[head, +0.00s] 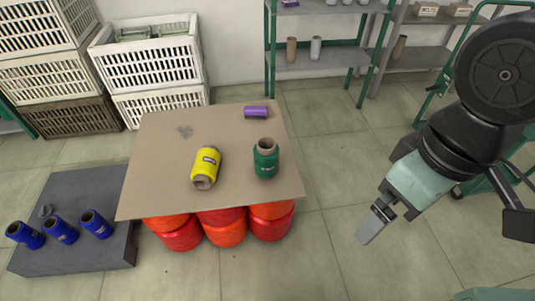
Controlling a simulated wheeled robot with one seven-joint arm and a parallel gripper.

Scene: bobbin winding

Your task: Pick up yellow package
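The yellow package (206,165) is a yellow wound spool with a dark label and a brown core end. It lies on its side on a cardboard sheet (150,200), near the middle, its core end toward me. My gripper (377,222) hangs in the air at the right, apart from the sheet and well to the right of the yellow package. Its fingers look close together, but from this angle I cannot tell whether they are open or shut. I see nothing held in it.
A green spool (266,160) stands upright right of the yellow one; a purple spool (256,112) lies behind. Red spools (225,232) support the cardboard. Blue spools (60,230) lie on a grey platform (70,258) at left. Crates (150,65) and shelves (330,60) stand behind.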

